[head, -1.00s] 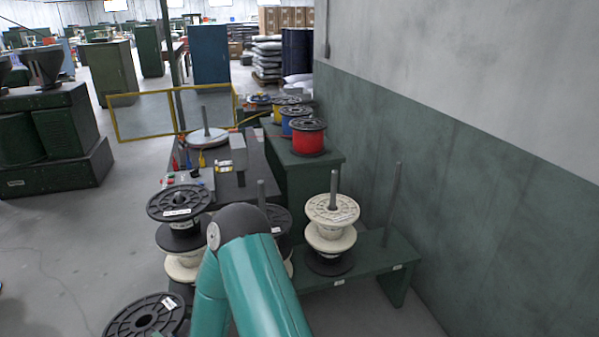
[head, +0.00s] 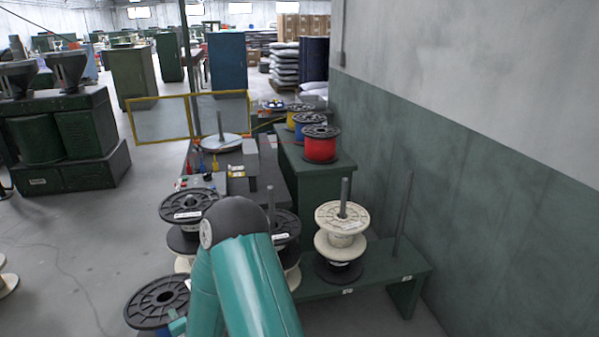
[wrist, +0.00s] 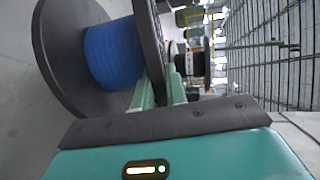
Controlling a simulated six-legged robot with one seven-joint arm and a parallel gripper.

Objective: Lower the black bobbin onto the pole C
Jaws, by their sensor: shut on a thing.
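The black bobbin (head: 158,303) shows at the lower left of the head view, flange up, below the level of the nearby spool tops. In the wrist view it has black flanges and a blue winding (wrist: 112,52). My gripper (wrist: 160,92) is shut on its flange edge. Three upright poles stand along the green bench (head: 375,272). The left pole (head: 270,205) carries black and cream spools, partly hidden by my arm. The middle pole (head: 344,195) carries cream and black spools. The right pole (head: 403,215) is bare. The bench labels are too small to read, so I cannot tell which is C.
A stack of black and cream spools (head: 188,207) stands between the bobbin and the bench. Behind are a dark work table and a green cabinet with a red spool (head: 320,146). The wall (head: 480,180) closes the right side. Grey floor is open at left.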

